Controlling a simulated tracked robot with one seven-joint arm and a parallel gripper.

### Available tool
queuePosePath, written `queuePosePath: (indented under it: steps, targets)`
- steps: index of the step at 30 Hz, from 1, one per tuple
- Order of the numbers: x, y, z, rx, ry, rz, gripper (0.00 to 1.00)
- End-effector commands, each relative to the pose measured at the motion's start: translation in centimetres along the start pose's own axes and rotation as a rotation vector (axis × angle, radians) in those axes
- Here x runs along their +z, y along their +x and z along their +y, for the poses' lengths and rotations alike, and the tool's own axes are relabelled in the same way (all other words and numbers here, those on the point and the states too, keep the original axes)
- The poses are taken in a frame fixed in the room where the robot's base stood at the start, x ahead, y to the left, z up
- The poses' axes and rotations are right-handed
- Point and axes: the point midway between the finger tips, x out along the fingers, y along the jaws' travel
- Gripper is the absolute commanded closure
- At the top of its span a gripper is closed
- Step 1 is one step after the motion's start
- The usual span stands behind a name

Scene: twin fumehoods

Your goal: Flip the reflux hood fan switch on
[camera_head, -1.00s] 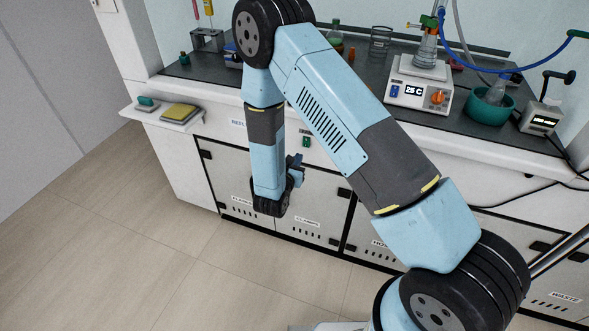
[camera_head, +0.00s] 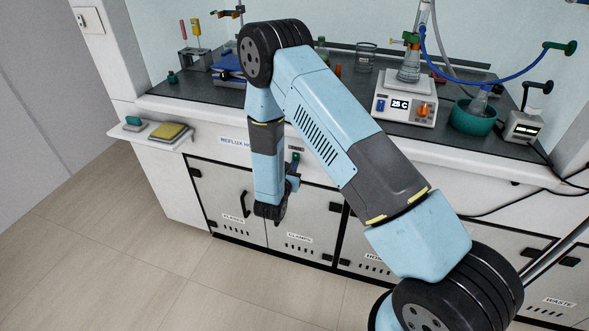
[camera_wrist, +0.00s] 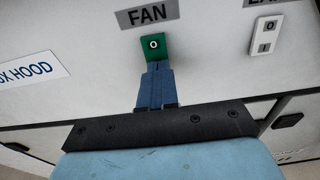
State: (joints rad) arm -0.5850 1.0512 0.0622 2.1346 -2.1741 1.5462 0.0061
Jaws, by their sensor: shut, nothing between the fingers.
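The green fan switch (camera_wrist: 153,46) is on the white front panel, under the grey FAN label (camera_wrist: 148,13) in the wrist view. An "O" shows on its upper half; its lower part is hidden behind my fingers. My gripper (camera_wrist: 155,68) is shut and empty, its blue fingertips over the switch's lower edge. I cannot tell if they touch it. In the head view the fan switch (camera_head: 295,157) shows small and green below the counter edge. My gripper (camera_head: 293,172) is just below it there, partly hidden by my arm.
A REFLUX HOOD sign (camera_wrist: 27,75) is left of the switch. A white switch (camera_wrist: 266,35) marked O and I is to the right, under a cut-off label. Cabinet doors (camera_head: 228,200) lie below; a hotplate (camera_head: 406,98) and glassware stand on the counter above.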

Motion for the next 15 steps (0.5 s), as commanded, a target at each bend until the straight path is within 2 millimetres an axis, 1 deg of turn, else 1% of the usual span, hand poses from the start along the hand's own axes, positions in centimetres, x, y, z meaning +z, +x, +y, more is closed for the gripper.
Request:
queuePosePath:
  steps: [2, 9, 11, 15]
  targets:
    - [-0.2, 0.3, 0.0, 0.001, -0.004, -0.031, 1.0]
    - [-0.1, 0.2, 0.0, -0.001, -0.001, -0.027, 1.0]
    - [-0.2, 0.0, 0.0, 0.0, -0.002, -0.027, 1.0]
    - [-0.6, -1.0, 0.1, -0.001, -0.002, -0.026, 1.0]
